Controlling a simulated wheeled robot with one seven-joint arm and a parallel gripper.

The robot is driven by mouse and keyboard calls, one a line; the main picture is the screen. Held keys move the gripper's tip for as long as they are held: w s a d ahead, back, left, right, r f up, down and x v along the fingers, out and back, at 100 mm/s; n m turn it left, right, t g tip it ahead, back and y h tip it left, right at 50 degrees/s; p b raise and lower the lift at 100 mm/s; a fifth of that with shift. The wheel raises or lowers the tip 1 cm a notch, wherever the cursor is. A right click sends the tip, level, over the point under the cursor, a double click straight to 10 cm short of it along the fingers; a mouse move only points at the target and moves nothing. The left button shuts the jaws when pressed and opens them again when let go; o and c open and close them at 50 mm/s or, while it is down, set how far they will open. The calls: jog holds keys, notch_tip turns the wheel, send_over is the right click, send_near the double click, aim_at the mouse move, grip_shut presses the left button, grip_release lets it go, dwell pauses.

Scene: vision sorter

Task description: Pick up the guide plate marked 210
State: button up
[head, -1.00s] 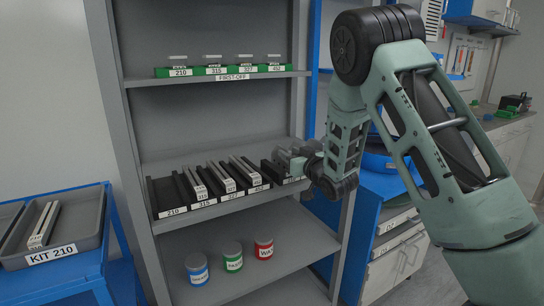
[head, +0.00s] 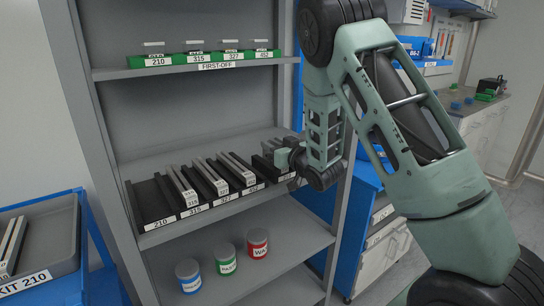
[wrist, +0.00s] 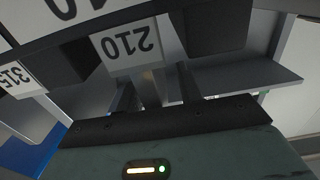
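In the wrist view a guide plate marked 210 (wrist: 128,44) shows its white end label upside down, close to my gripper (wrist: 158,95). The two dark fingers are apart, and a grey bar lies between them, with a gap on the right; contact is not clear. In the head view my gripper (head: 285,159) is at the right end of the lower shelf's rack, over the rightmost dark slot. That slot's label (head: 288,177) is too small to read. The rack's leftmost slot, labelled 210 (head: 159,224), looks empty.
Upright plates stand in the slots labelled 315 (head: 195,211), 327 and 452. Green first-off holders (head: 200,60) are on the shelf above. Three jars (head: 224,258) stand below. A blue cabinet is at right.

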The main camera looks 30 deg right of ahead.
grip_shut()
jog(key=shift+r, duration=0.1)
